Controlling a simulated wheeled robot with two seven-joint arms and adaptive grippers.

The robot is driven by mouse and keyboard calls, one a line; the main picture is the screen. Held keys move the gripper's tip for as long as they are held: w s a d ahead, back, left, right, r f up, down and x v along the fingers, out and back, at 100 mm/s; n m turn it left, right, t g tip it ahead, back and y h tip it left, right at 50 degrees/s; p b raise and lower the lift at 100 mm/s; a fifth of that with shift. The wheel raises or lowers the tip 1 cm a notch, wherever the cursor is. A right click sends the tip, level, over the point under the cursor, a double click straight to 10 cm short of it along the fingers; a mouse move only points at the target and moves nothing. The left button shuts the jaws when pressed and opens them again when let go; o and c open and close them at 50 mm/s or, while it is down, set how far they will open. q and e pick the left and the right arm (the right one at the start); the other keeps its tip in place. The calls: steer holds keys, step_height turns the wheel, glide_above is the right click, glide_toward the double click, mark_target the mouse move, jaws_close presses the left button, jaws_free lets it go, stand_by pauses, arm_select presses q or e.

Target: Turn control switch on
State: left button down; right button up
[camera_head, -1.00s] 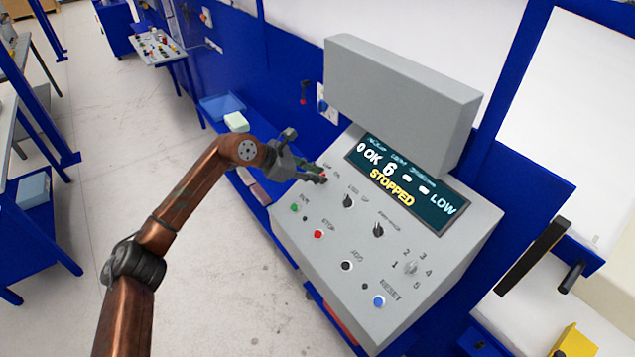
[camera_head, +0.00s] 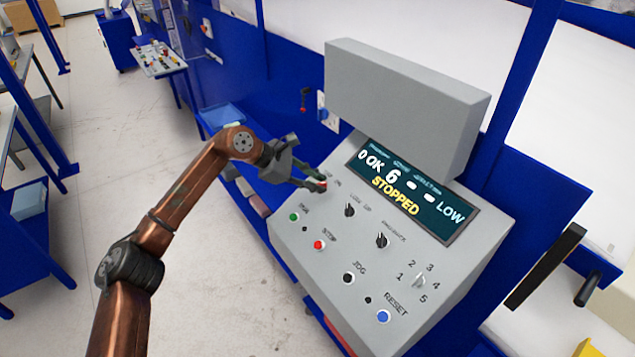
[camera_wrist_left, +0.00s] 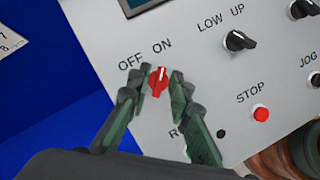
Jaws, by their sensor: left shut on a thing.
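The control switch is a small red knob (camera_wrist_left: 159,84) on the sloped grey panel (camera_wrist_left: 205,75), below the printed words OFF and ON. In the left wrist view its white mark points up towards ON. My left gripper (camera_head: 321,183) reaches the upper left of the panel in the head view. Its dark, green-sided fingers stand on either side of the knob and are shut on it. In the head view the fingers mostly hide the knob. My right gripper is not in view.
The display (camera_head: 412,190) reads STOPPED in yellow. Near the gripper are a black LOW/UP knob (camera_head: 349,210), a green button (camera_head: 294,217) and a red STOP button (camera_head: 319,244). A grey box (camera_head: 405,105) rises behind the display. Open floor lies left of the panel.

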arm_select(q)
steer(key=shift+w+a, duration=0.1)
steer(key=c, duration=2.1)
jaws_free()
steer(key=shift+a, duration=0.1)
steer(key=shift+r, duration=0.1)
steer(key=v, duration=1.2)
